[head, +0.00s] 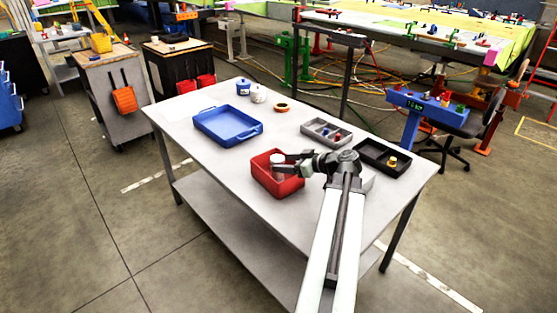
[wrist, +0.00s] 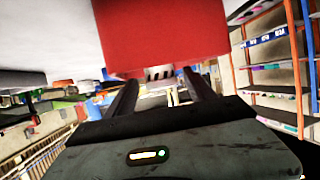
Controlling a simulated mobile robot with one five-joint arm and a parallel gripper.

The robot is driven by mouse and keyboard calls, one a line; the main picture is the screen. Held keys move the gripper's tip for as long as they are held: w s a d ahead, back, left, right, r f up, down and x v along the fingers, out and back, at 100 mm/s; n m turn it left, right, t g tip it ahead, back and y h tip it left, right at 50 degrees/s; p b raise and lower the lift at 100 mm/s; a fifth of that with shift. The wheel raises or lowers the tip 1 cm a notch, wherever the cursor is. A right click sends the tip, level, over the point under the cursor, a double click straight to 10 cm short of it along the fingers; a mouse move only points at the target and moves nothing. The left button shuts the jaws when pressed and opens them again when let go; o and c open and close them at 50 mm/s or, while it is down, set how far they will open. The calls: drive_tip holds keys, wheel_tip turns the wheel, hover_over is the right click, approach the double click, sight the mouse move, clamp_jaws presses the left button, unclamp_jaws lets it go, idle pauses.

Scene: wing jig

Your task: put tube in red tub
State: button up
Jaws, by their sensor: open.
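The red tub (head: 263,181) stands near the front edge of the grey table. A short white and pinkish cylinder, which looks like the tube (head: 277,158), shows at the tub's back part. I cannot tell whether it rests on the tub's floor. My gripper (head: 284,160) reaches in from the right, over the tub's rim and close beside the cylinder. In the wrist view my gripper's two dark fingers (wrist: 160,88) are apart. A large red surface (wrist: 160,35), probably the tub, fills the upper middle there. The tube is not clearly seen in that view.
A blue tray (head: 228,126) stands left of the tub. A grey divided tray (head: 313,128) and a black tray (head: 372,160) with a yellow piece lie to the right. Blue and white jars (head: 243,87) and an orange ring stand at the back. The table's left end (head: 172,107) is clear.

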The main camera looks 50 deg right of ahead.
drive_tip(key=p+v, duration=0.2)
drive_tip(key=v, duration=0.5)
drive_tip(key=shift+s+r, duration=0.15)
drive_tip(key=shift+s, duration=0.2)
